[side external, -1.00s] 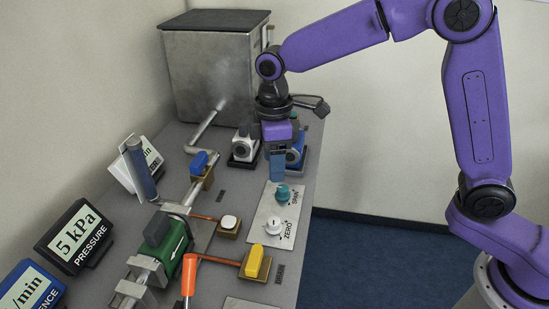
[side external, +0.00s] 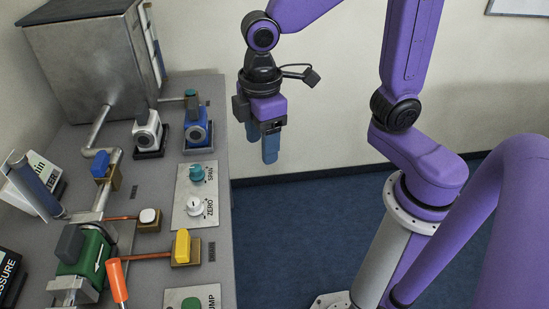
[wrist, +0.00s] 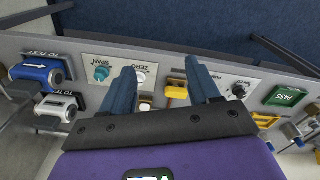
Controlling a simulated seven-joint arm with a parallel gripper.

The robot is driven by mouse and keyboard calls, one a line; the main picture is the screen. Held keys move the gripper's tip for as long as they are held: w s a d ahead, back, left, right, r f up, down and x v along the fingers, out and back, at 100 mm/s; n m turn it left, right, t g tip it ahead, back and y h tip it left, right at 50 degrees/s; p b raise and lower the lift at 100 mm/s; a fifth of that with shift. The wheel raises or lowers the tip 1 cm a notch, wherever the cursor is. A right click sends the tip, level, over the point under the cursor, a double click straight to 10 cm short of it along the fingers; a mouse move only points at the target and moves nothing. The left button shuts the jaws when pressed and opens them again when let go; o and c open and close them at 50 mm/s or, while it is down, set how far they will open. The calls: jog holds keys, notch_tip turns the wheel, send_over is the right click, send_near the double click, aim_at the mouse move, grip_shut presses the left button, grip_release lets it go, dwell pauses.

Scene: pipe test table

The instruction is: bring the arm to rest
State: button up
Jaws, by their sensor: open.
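My gripper (side external: 270,152) hangs from the purple arm with its blue fingers pointing down, to the right of the table's (side external: 221,150) edge in the side external view. The blue floor and pale wall show behind it. In the wrist view my gripper (wrist: 157,70) has its two fingers spread apart with nothing held between them. The fingers touch nothing that I can see.
A blue-bodied instrument (side external: 196,128) and a white-bodied one (side external: 147,132) stand near the metal box (side external: 95,60). The knob panel (side external: 195,195), a yellow valve handle (side external: 182,246) and an orange handle (side external: 117,281) lie nearer.

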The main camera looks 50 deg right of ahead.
jog(key=s+d+f, duration=0.1)
jog(key=s+d, duration=0.9)
jog(key=s, duration=0.3)
jog(key=shift+s+f, duration=0.15)
jog(key=shift+f, duration=0.25)
jog(key=shift+d, duration=0.1)
jog(key=o, duration=0.7)
jog(key=shift+o, duration=0.2)
jog(key=w+a+r+m+t+y, duration=0.1)
jog(key=w+a+t+y, duration=0.2)
jog(key=w+a, duration=0.75)
jog(key=w+a+r+m+t+y, duration=0.15)
jog(key=w+a, duration=0.25)
jog(key=w, duration=1.4)
jog(key=w+a+m+t+y, duration=0.2)
jog(key=w+a+t+y, duration=0.35)
jog(key=w, duration=0.95)
jog(key=shift+n+g+h, duration=0.25)
jog(key=shift+g+h, duration=0.65)
jog(key=x, duration=0.7)
jog(key=a+x, duration=0.1)
jog(key=x, duration=0.2)
jog(key=shift+s+r, duration=0.1)
jog(key=shift+r, duration=0.1)
jog(key=v, duration=1)
